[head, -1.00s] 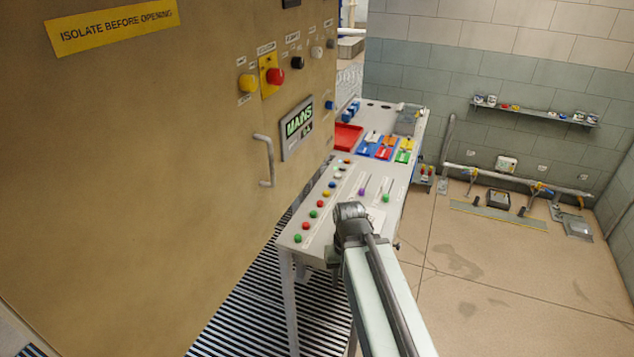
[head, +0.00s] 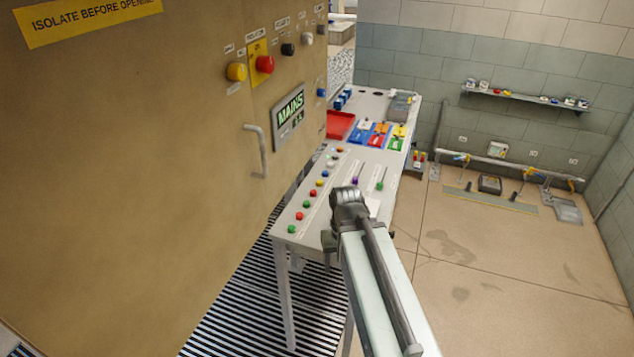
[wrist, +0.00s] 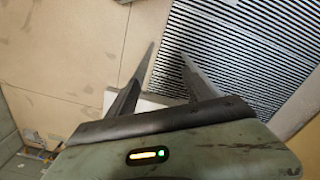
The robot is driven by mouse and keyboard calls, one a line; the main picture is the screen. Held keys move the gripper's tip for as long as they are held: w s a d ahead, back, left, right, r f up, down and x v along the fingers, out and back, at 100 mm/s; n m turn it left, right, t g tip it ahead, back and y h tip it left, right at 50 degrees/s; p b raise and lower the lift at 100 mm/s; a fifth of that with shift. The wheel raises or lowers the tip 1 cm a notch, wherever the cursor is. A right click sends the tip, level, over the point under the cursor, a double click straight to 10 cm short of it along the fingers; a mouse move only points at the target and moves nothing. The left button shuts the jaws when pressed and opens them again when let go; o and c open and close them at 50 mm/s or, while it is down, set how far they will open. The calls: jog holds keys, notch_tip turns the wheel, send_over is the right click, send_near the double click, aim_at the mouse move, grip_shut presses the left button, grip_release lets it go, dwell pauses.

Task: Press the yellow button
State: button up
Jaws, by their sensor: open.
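A large round yellow button (head: 236,71) sticks out of the tan cabinet's front, left of a red button on a yellow plate. A small yellow button (head: 319,183) also sits in the row of coloured buttons on the white desk. In the wrist view my gripper (wrist: 168,50) is open and empty, its fingers pointing over the striped floor and tan floor. No button shows clearly between the fingers. In the head view the end of my arm is at the desk's near right edge, apart from the cabinet button; the fingers are mostly hidden there.
The tan cabinet (head: 130,180) fills the left, with a red button (head: 265,65), a grey handle (head: 257,150) and a MAINS display (head: 289,116). The desk (head: 300,244) carries sliders and a red tray (head: 340,125). The floor at right (head: 480,280) is mostly clear.

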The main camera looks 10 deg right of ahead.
grip_shut()
jog(key=shift+w+d, duration=0.1)
dwell(1.4)
